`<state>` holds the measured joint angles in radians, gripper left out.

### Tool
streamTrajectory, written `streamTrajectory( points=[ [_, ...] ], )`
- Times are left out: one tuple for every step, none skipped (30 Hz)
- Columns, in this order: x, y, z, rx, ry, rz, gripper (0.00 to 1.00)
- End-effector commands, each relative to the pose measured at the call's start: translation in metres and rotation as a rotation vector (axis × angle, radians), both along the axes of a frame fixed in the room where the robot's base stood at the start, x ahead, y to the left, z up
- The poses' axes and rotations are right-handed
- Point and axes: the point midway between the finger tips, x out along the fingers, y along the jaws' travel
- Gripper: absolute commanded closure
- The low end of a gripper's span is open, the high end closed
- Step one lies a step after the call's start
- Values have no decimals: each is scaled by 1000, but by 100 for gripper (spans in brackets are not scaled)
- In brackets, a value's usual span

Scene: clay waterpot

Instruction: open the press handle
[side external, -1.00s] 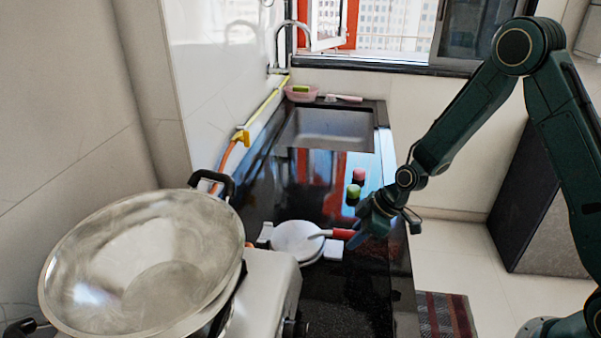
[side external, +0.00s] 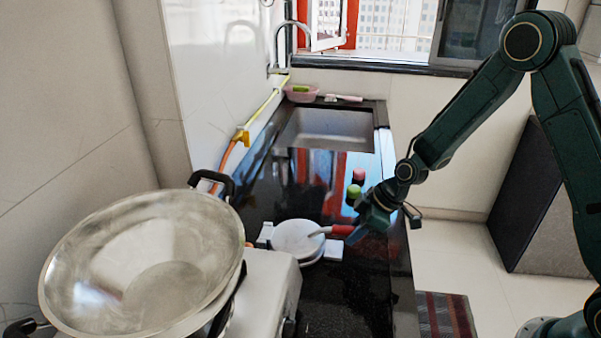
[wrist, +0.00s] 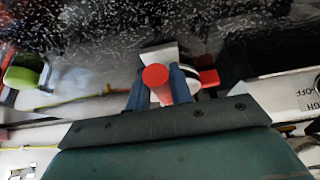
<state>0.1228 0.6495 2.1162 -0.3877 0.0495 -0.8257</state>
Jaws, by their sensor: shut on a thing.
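The press (side external: 297,240) is a white round device standing on the black counter beside the stove. Its round top looks flat and down. Its handle (side external: 343,231) has a pale stem and a red grip pointing right. My gripper (side external: 358,233) is at the red grip, coming from the right and above. In the wrist view, the blue fingers of my gripper (wrist: 160,88) are on both sides of the red handle end (wrist: 156,76) and shut on it. The body of the press is largely hidden behind the handle and fingers there.
A large metal wok (side external: 145,260) sits on the stove (side external: 268,290) at the left. A green item (side external: 353,191) and a red item (side external: 358,175) stand just behind my gripper. The sink (side external: 330,130) is further back. The counter's right edge is close below my arm.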

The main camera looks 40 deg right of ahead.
Motion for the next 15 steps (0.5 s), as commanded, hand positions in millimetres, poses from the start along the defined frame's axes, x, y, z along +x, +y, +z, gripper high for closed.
streamTrajectory(
  points=[
    [2, 1, 4, 1, -6, 2, 86],
    [2, 2, 6, 1, -6, 2, 86],
    [2, 2, 7, 2, -5, 1, 86],
    [3, 2, 9, 2, -5, 1, 87],
    [3, 2, 10, 2, -5, 1, 86],
    [3, 3, 12, 2, -5, 1, 86],
    [3, 3, 14, 2, -5, 1, 86],
    [4, 3, 15, 2, -5, 1, 87],
    [4, 3, 17, 1, -6, 2, 86],
    [4, 4, 18, 1, -6, 2, 86],
    [4, 4, 19, 1, -6, 2, 86],
    [4, 4, 20, 2, -4, 1, 86],
    [4, 4, 21, 2, -4, 1, 86],
    [4, 4, 21, 2, -4, 1, 87],
    [4, 4, 21, 1, -3, 2, 86]
  ],
)
